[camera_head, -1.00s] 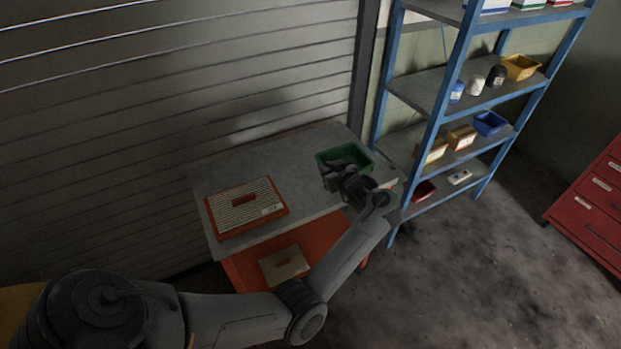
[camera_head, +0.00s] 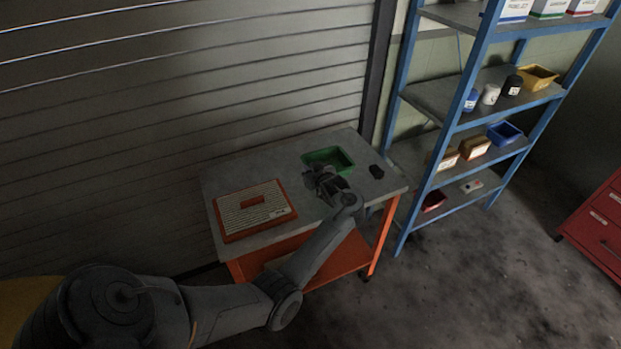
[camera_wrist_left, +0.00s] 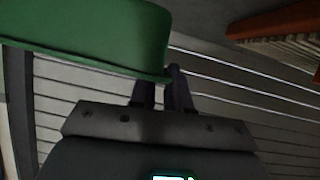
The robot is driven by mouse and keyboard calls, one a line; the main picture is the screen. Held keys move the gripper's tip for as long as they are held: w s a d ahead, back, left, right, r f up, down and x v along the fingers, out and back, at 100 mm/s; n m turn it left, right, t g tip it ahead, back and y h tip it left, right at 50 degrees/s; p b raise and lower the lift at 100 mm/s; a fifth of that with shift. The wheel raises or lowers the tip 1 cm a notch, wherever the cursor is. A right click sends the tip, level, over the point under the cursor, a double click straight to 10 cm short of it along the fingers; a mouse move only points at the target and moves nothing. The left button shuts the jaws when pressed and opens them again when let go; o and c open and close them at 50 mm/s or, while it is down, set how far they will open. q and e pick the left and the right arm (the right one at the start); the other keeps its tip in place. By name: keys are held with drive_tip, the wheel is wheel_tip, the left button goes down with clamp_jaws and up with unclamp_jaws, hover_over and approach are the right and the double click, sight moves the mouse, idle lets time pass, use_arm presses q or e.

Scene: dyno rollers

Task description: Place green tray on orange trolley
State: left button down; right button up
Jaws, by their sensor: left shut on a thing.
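The green tray (camera_head: 343,158) is over the back of the grey top of the orange trolley (camera_head: 296,241), right of its middle. I cannot tell whether it rests on the top or hangs just above it. My left gripper (camera_head: 322,178) is at the tray's near side, shut on its edge. In the left wrist view the green tray (camera_wrist_left: 95,30) fills the upper left, and the fingers of my left gripper (camera_wrist_left: 161,88) meet its lower rim. The gripper hides part of the tray's near wall in the head view. My right gripper is not in view.
An orange-framed filter panel (camera_head: 254,211) lies on the trolley's left side. A blue shelf rack (camera_head: 462,110) stands at the right with bins and jars. A red cabinet (camera_head: 597,225) is farther right. A shuttered wall is behind.

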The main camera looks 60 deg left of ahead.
use_arm(q)
drive_tip(key=shift+f+b, duration=0.35)
drive_tip(key=shift+f, duration=1.6)
drive_tip(key=c, duration=1.1)
unclamp_jaws()
drive_tip(key=shift+d+r, duration=0.1)
drive_tip(key=shift+d, duration=0.05)
